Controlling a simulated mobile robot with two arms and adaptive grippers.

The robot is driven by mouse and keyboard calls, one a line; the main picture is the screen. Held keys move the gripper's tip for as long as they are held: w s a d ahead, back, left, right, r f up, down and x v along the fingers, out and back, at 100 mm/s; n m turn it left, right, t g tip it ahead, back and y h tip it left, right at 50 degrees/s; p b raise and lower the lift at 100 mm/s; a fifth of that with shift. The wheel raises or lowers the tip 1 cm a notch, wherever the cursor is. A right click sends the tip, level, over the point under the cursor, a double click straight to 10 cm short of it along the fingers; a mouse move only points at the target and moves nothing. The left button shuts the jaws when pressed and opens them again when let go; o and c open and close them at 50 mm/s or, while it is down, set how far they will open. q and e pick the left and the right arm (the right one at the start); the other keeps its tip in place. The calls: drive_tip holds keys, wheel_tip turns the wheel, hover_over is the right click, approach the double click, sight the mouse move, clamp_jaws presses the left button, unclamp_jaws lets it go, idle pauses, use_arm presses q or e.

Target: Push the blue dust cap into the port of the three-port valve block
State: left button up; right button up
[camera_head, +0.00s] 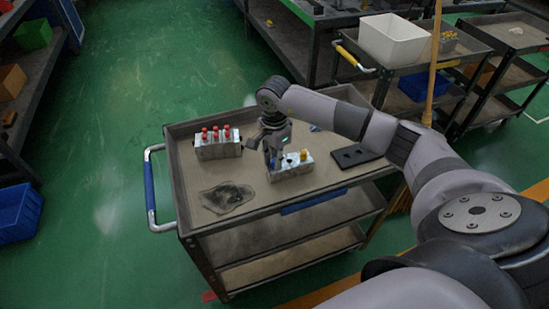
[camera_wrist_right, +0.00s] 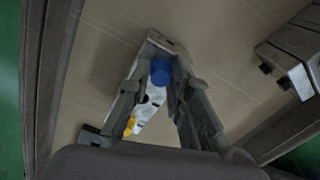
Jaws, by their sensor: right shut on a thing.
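The grey valve block (camera_head: 292,170) with a yellow cap (camera_head: 303,154) stands on the cart top. My right gripper (camera_head: 273,164) points down over the left end of this block. In the right wrist view, the fingers (camera_wrist_right: 160,78) are shut on the blue dust cap (camera_wrist_right: 160,72). Below the cap in that view shows part of the pale block (camera_wrist_right: 148,103) with dark openings, and the yellow cap (camera_wrist_right: 130,126). I cannot tell whether the blue cap touches the port. My left gripper is not in view.
A second grey block (camera_head: 218,151) with red caps stands to the left on the cart (camera_head: 180,180). A dark, clear-looking patch (camera_head: 227,196) lies at the front left, a black plate (camera_head: 356,155) at the right. A cart with a white bin (camera_head: 394,40) stands behind.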

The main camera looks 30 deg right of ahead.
drive_tip(key=shift+f, duration=0.1)
drive_tip(key=o, duration=0.7)
drive_tip(key=shift+o, duration=0.2)
wheel_tip(320, 180, up, 12)
idle(0.3)
